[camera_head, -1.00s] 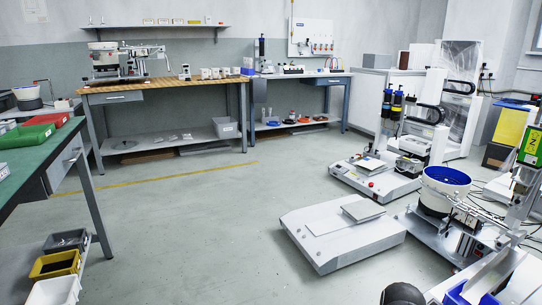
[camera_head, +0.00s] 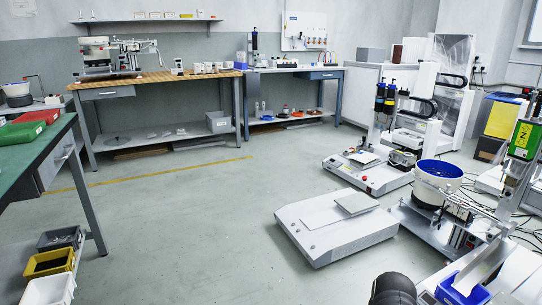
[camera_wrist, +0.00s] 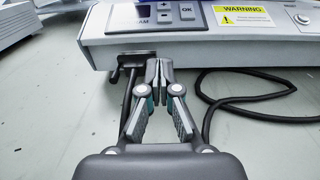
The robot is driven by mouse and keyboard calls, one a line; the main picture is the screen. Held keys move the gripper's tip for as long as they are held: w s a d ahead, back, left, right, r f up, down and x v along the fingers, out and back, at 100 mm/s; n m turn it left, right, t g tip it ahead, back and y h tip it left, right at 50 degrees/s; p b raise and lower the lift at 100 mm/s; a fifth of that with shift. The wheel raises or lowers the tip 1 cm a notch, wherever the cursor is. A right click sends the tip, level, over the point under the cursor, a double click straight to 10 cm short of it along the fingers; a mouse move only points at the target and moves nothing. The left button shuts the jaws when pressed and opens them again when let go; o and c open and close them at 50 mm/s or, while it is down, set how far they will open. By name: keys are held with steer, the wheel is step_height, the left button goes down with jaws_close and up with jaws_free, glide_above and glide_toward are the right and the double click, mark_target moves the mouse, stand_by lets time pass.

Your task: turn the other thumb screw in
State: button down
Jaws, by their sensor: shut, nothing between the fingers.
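In the wrist view my gripper (camera_wrist: 159,64) is shut and empty, with its fingertips close to the front edge of a light grey machine (camera_wrist: 240,52). A dark slot (camera_wrist: 138,55) and a thin dark rod lie just left of the fingers; a small dark clamp-like part (camera_wrist: 116,74) sits beside them. I cannot tell whether any of these is a thumb screw, and no thumb screw shows clearly. In the head view the gantry machine with a blue-lined bowl (camera_head: 440,170) stands at the right. My gripper is not visible there.
A black cable (camera_wrist: 245,98) loops right of my gripper. The machine bears a keypad (camera_wrist: 170,13), a yellow warning label (camera_wrist: 247,16) and a round button (camera_wrist: 302,18). In the head view, a low grey platform (camera_head: 310,216) stands on the floor. Open floor (camera_head: 190,235) lies left of it.

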steer(key=shift+p+v, duration=0.35)
steer(key=shift+v, duration=1.95)
steer(key=shift+r, duration=0.1)
